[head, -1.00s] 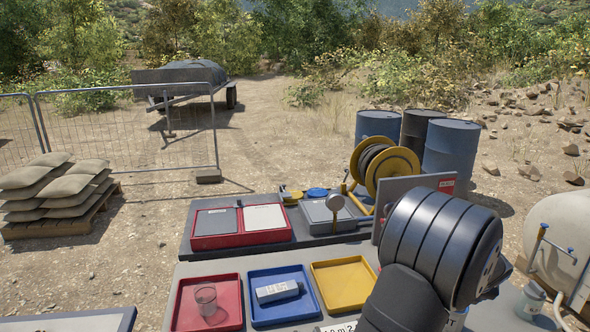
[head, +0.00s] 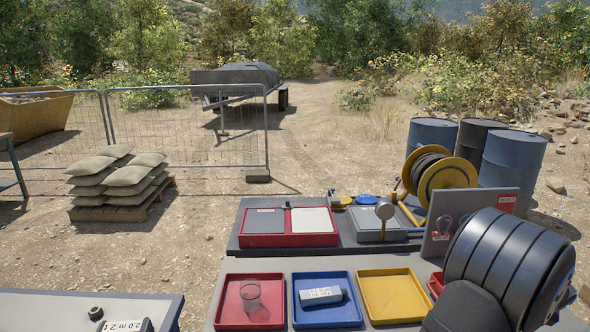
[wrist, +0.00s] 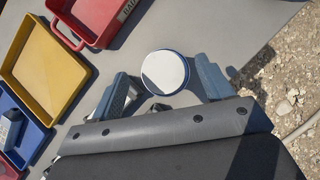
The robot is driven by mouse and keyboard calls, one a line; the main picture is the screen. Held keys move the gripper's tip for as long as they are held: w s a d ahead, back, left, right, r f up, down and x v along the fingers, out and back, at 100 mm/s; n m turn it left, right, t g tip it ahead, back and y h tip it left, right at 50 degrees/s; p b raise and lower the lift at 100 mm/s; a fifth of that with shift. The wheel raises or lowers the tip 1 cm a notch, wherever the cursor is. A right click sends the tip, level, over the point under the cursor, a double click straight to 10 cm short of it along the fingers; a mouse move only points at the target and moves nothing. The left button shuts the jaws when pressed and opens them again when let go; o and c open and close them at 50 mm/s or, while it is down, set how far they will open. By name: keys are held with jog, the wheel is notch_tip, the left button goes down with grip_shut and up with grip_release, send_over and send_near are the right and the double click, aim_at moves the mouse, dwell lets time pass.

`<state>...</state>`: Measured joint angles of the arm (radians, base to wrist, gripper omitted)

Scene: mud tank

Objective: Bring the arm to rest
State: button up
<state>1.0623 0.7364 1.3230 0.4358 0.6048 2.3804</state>
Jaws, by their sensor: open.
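My gripper (wrist: 164,78) shows in the wrist view with its two blue-grey fingers spread apart. A round jar with a white top and blue rim (wrist: 165,71) shows between the fingers, with a visible gap on either side. I cannot tell how far the fingers stand above or around it. In the head view, dark rounded links of my arm fill the lower right, and the gripper and the jar are out of sight there.
On the grey bench stand a red tray (head: 222,311) with a clear cup (head: 250,295), a blue tray (head: 325,317) with a labelled bottle (head: 321,295), and an empty yellow tray (head: 393,297). A red bin (wrist: 70,42) and the bench edge show in the wrist view.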

notch_tip(320, 180, down, 3)
jog(key=shift+f, duration=0.1)
jog(key=v, duration=1.2)
jog(key=x, duration=1.1)
jog(key=shift+w+d+f, duration=0.2)
jog(key=shift+w+f, duration=0.05)
notch_tip(320, 180, up, 4)
jog(key=s+r, duration=0.7)
jog(key=s, duration=0.4)
jog(key=w+a+n+y, duration=0.15)
jog(key=w+a, duration=0.25)
jog(key=w, duration=0.5)
jog(key=w+a+f+n+t, duration=0.15)
jog(key=w+a, duration=0.25)
jog(key=w, duration=0.4)
jog(key=w+a+n+y, duration=0.1)
jog(key=w+a+n, duration=0.1)
jog(key=w+a, duration=0.5)
jog(key=w+a+f+n+y, duration=0.1)
jog(key=w+a+n+y, duration=0.2)
jog(key=w+a, duration=1.6)
jog(key=shift+f+n, duration=0.15)
jog(key=shift+n, duration=0.95)
